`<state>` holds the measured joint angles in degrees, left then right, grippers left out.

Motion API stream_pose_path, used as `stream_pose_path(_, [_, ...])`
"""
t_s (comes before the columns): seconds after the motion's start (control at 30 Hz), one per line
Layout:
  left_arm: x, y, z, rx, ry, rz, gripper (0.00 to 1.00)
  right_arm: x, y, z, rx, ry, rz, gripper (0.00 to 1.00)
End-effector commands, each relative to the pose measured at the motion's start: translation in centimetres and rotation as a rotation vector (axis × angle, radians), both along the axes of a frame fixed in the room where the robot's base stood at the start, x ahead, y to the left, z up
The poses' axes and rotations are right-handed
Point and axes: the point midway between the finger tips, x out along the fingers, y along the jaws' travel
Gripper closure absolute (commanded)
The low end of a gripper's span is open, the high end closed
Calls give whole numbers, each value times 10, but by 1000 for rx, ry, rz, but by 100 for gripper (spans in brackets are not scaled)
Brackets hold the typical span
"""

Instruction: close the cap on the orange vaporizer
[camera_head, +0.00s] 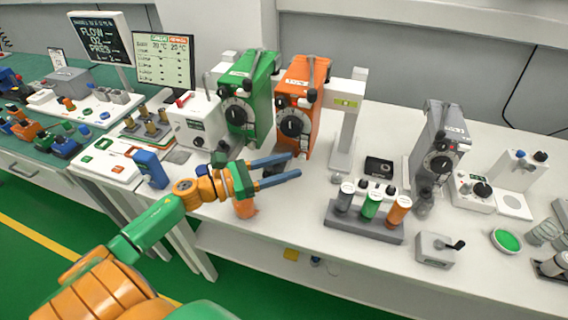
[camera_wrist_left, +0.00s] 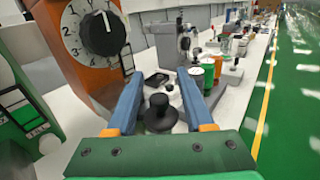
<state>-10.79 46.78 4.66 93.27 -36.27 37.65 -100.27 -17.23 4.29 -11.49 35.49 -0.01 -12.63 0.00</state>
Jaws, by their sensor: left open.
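The orange vaporizer (camera_head: 318,76) stands on the white table beside the green one, with a round black dial on its front. In the left wrist view, the orange vaporizer (camera_wrist_left: 91,80) fills the upper left with its numbered dial. My left gripper (camera_head: 294,166) is open in front of its lower part, blue fingers pointing right. In the left wrist view, a black knob-topped round piece (camera_wrist_left: 159,112) shows between the spread fingers of the gripper (camera_wrist_left: 159,77); no contact is visible. I cannot tell whether this piece is the cap or how it sits. My right gripper is not in view.
The green vaporizer (camera_head: 258,88) stands close on the left. A white post stand (camera_head: 346,125) is just right of the orange one. A grey rack (camera_head: 362,220) with several coloured bottles and a grey vaporizer (camera_head: 430,145) are further right. Free table lies in front of the post.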

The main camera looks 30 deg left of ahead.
Motion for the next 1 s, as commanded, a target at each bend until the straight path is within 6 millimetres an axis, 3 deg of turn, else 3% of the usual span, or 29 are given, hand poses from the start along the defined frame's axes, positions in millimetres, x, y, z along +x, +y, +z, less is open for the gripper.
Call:
stream_pose_path(0.13, [0, 0, 0, 0, 0, 0, 48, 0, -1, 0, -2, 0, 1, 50])
stream_pose_path(0.33, [0, 0, 0, 0, 0, 0, 100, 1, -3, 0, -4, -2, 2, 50])
stream_pose_path(0.73, [1, 0, 1, -4, 0, 38, 100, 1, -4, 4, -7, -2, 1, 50])
stream_pose_path(1.0, [8, 2, 3, -13, -1, 213, 100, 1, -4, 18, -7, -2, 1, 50])
